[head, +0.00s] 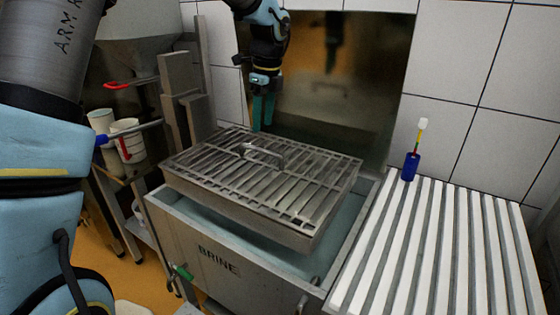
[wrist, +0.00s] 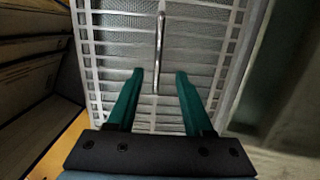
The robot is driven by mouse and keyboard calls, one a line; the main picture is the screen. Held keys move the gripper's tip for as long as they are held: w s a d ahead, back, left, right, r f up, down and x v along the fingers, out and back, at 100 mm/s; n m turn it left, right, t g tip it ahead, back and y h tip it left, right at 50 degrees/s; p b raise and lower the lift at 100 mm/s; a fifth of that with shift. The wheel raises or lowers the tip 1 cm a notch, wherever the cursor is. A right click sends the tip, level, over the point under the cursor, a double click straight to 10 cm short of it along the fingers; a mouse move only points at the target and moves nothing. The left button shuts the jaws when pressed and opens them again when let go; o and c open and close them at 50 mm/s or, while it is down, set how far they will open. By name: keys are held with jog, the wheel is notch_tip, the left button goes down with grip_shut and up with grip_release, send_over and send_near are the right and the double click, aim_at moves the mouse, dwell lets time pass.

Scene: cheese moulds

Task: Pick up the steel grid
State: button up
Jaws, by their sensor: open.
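The steel grid (head: 285,200) is a slatted rectangular frame with a raised bar handle (head: 262,155). It sits tilted on top of the brine tank (head: 200,245), partly covering the pale liquid. My gripper (head: 263,115) hangs above the grid's back left part, pointing down, with green fingers. In the wrist view my gripper (wrist: 157,75) is open and empty. The grid's handle (wrist: 160,50) shows there as a thin upright bar, its near end between the fingertips in the picture. The fingers look apart from the handle and the grid.
A white slatted rack (head: 430,250) stands at the right, with a brush in a blue holder (head: 410,166) at its back left corner. White buckets (head: 127,140) stand on a shelf at the left. A tiled wall (head: 460,80) and a dark reflective panel (head: 340,90) close off the back.

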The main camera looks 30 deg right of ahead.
aim_at(261, 149)
notch_tip(261, 149, down, 4)
jog(key=shift+w+a+f+p, duration=0.1)
jog(key=shift+w+f+p, duration=0.05)
jog(key=shift+p, duration=0.25)
jog(key=shift+w+a+f+p, duration=0.15)
jog(key=shift+f+p, duration=0.45)
jog(key=shift+f, duration=0.75)
jog(key=shift+a+f+p, duration=0.1)
jog(key=shift+f+p, duration=0.45)
jog(key=shift+f, duration=0.8)
jog(key=shift+c, duration=0.3)
grip_shut()
jog(key=shift+r, duration=0.1)
